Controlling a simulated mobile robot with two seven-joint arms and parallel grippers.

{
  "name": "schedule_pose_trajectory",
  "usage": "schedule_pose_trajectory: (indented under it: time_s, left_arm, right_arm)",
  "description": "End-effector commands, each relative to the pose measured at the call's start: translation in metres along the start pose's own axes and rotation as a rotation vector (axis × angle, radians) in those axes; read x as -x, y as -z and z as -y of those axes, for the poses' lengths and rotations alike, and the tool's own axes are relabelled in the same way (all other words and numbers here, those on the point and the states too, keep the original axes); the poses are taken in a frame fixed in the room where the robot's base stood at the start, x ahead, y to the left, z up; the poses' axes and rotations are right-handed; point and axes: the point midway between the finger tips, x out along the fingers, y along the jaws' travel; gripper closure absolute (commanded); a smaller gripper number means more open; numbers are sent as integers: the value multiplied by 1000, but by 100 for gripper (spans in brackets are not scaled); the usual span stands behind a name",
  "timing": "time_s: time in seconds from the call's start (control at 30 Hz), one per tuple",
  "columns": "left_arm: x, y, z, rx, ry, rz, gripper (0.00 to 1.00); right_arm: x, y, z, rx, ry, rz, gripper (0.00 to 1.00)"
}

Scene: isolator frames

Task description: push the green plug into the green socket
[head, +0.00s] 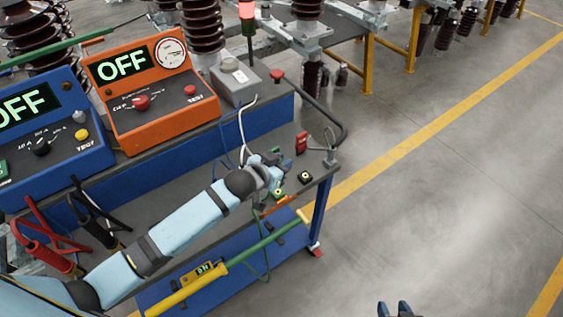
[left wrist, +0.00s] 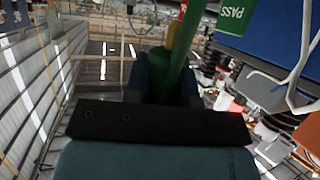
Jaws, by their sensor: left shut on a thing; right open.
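My left gripper (head: 268,184) is over the front right end of the trolley's bench top and is shut on the green plug. In the left wrist view the green plug (left wrist: 179,60) stands between the fingers; in the head view it is mostly hidden by the gripper. A small green socket (head: 279,193) appears just beside the fingertips, partly covered. Whether plug and socket touch, I cannot tell. A black socket with a pale centre (head: 305,177) is to the right. My right gripper (head: 394,309) is open and empty at the bottom edge, over the floor.
A red plug (head: 301,143) stands near the bench's right edge. The orange tester (head: 150,110) and blue tester (head: 30,140) both read OFF. White leads and a grey box (head: 236,82) are behind. A green and yellow rod (head: 235,258) lies below. Clear floor is right.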

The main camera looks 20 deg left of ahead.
Motion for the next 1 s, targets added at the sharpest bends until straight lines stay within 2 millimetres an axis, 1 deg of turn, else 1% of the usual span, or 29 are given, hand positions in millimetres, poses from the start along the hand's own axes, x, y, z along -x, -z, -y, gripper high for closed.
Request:
schedule_pose_trajectory:
  time_s: [0.17,0.2,0.7,0.83,1.0]
  left_arm:
    - [2,2,0,3,1,1,100]
    - [-1,-5,0,3,1,1,100]
    - [-19,-48,0,2,2,1,100]
    - [-21,-53,0,2,2,1,100]
    - [-22,-54,0,2,2,0,100]
  right_arm:
    - [5,8,0,0,-1,0,57]
    - [2,4,0,0,-1,-2,57]
    - [-12,-17,-3,2,-3,-2,57]
    - [-14,-20,-3,2,-3,0,57]
    - [-14,-20,-3,2,-3,0,57]
